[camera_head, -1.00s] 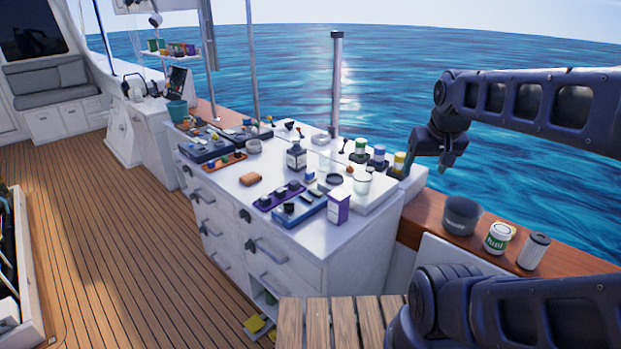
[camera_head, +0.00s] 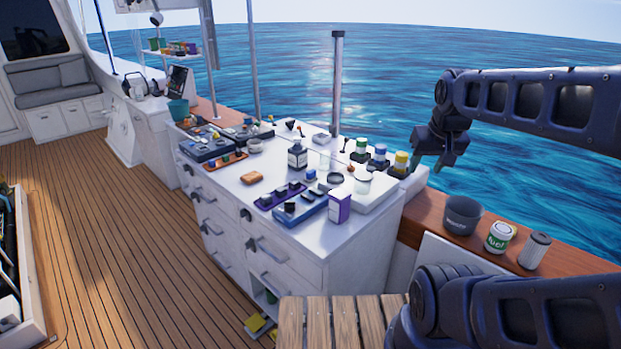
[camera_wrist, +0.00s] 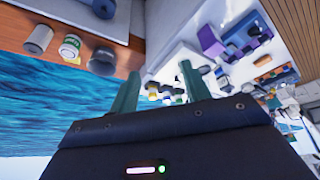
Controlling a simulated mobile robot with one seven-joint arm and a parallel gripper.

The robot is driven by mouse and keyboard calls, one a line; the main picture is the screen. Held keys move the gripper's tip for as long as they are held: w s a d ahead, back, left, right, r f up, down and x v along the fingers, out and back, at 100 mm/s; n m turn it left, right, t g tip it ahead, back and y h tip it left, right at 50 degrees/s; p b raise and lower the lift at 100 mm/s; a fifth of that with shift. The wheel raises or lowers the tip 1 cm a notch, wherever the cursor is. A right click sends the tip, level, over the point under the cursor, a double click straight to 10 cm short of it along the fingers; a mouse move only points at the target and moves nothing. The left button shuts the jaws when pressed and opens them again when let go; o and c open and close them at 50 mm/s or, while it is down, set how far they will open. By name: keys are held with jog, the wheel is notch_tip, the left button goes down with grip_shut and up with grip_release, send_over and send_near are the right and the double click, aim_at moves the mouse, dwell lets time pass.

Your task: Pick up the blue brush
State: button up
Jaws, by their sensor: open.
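I cannot make out a blue brush for certain in either view. The white counter (camera_head: 222,184) is crowded with small items, and some are too small to name. A blue tray (camera_head: 291,219) with dark pieces lies near its front edge, and a small blue item (camera_head: 311,174) sits behind it. My gripper (camera_head: 450,160) hangs over the water side, right of the counter, empty. In the wrist view my gripper (camera_wrist: 158,85) has its two green fingers spread apart, with nothing between them but the distant counter items.
A purple-and-white box (camera_head: 340,207) stands at the counter's near corner. A dark bottle (camera_head: 297,155) stands mid-counter. A slatted wooden top (camera_head: 345,322) is in front.

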jog(key=n+g+h, duration=0.1)
jog(key=n+h, duration=0.2)
jog(key=n, duration=2.4)
send_over(311, 171)
jog(key=s+a, duration=0.2)
jog(key=a, duration=0.1)
notch_tip(311, 171, down, 20)
jog(key=x, duration=0.7)
jog(key=s+x, duration=0.1)
jog(key=x, duration=0.2)
jog(key=shift+d+f, duration=0.2)
jog(key=shift+f, duration=0.2)
jog(key=c, duration=0.8)
jog(key=shift+r, duration=0.15)
